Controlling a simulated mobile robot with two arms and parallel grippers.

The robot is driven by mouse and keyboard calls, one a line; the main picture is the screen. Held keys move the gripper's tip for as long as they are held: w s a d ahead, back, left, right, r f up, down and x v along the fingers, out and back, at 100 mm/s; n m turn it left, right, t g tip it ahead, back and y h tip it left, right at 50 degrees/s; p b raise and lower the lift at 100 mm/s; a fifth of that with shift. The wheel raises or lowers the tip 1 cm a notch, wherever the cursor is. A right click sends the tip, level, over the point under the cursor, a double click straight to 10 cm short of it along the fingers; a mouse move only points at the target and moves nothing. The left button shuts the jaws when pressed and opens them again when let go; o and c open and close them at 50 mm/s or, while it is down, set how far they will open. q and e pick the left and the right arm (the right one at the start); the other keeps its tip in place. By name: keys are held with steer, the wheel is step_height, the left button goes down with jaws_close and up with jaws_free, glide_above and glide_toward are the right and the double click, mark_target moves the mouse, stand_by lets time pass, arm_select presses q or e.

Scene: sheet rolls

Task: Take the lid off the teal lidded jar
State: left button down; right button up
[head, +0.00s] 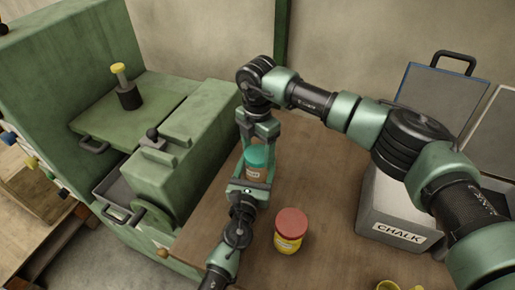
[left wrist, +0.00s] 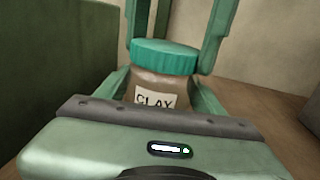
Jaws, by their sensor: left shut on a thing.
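The teal lidded jar stands on the brown table, its brown body (head: 255,173) labelled and its teal lid (head: 257,156) on top. In the left wrist view the lid (left wrist: 165,57) sits on the jar body (left wrist: 155,88), whose label reads CLAY. My left gripper (head: 252,183) is shut on the jar body from the front. My right gripper (head: 259,140) points down from above, its fingers spread to either side of the lid. In the left wrist view the right fingers (left wrist: 176,50) reach lid height. Whether they press on the lid I cannot tell.
A yellow jar with a red lid (head: 290,230) stands just right of my left arm. A grey box labelled CHALK (head: 392,232) is at the right. A green machine (head: 185,160) borders the left side. A yellow item (head: 388,285) shows at the bottom edge.

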steer(key=c, duration=0.8)
steer(key=n, duration=0.5)
steer(key=shift+c, duration=0.2)
steer(key=n, duration=1.2)
steer(key=shift+r, duration=0.1)
steer(key=n, duration=0.8)
steer(key=shift+n, duration=0.4)
steer(key=n, duration=0.4)
steer(key=shift+w, duration=0.1)
steer(key=n, duration=0.6)
steer(key=shift+r, duration=0.3)
steer(key=shift+r, duration=0.85)
